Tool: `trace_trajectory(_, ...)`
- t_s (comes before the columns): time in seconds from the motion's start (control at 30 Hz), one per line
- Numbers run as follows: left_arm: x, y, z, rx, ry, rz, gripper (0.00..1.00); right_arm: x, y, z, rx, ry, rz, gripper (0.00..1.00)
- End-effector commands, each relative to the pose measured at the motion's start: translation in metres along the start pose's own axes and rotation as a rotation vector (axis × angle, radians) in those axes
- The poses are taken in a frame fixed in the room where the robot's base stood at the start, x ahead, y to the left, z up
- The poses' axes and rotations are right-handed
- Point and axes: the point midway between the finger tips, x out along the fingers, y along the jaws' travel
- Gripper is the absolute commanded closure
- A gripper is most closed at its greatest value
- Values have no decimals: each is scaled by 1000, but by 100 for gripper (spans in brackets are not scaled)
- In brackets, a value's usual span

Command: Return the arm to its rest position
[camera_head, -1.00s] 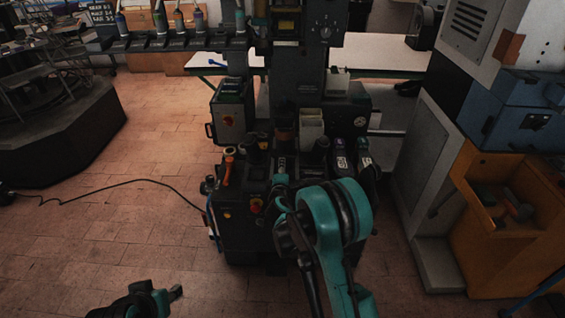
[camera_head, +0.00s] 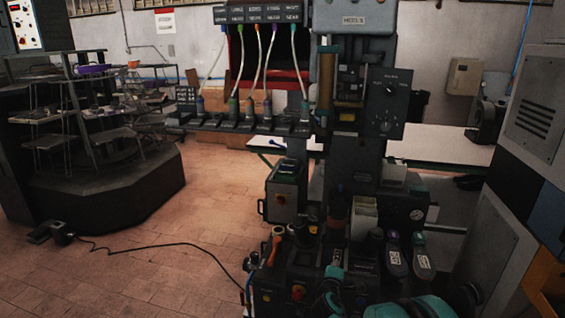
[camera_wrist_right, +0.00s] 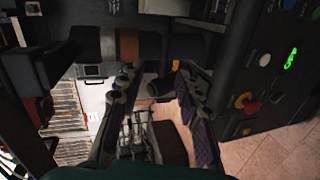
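My right arm (camera_head: 410,308) shows as a teal and black piece at the bottom edge of the head view, in front of the heel press. In the right wrist view my right gripper (camera_wrist_right: 156,78) has its two fingers spread apart, with nothing seen between them. The heel press (camera_head: 362,165) stands upright in the head view, right of the middle. Its dark base also shows in the right wrist view (camera_wrist_right: 235,90), with a lit green display and buttons, right of the fingers. My left gripper is out of view.
A grey cabinet (camera_head: 500,250) stands close on the right. Open tiled floor (camera_head: 170,265) lies left, with a black cable and pedal (camera_head: 50,232).

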Motion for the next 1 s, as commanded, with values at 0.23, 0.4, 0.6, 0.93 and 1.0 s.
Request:
trace_trajectory(0.23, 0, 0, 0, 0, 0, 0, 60, -81, 37, 42, 346, -92, -165, 66)
trace_trajectory(0.4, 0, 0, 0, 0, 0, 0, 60, -148, 36, 66, 586, -159, -289, 66)
trace_trajectory(0.6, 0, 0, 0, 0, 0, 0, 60, -234, 12, 87, 856, -240, -445, 66)
trace_trajectory(0.93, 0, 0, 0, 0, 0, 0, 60, -336, -42, 95, 1165, -340, -652, 66)
trace_trajectory(1.0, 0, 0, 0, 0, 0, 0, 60, -344, -47, 94, 1190, -348, -671, 66)
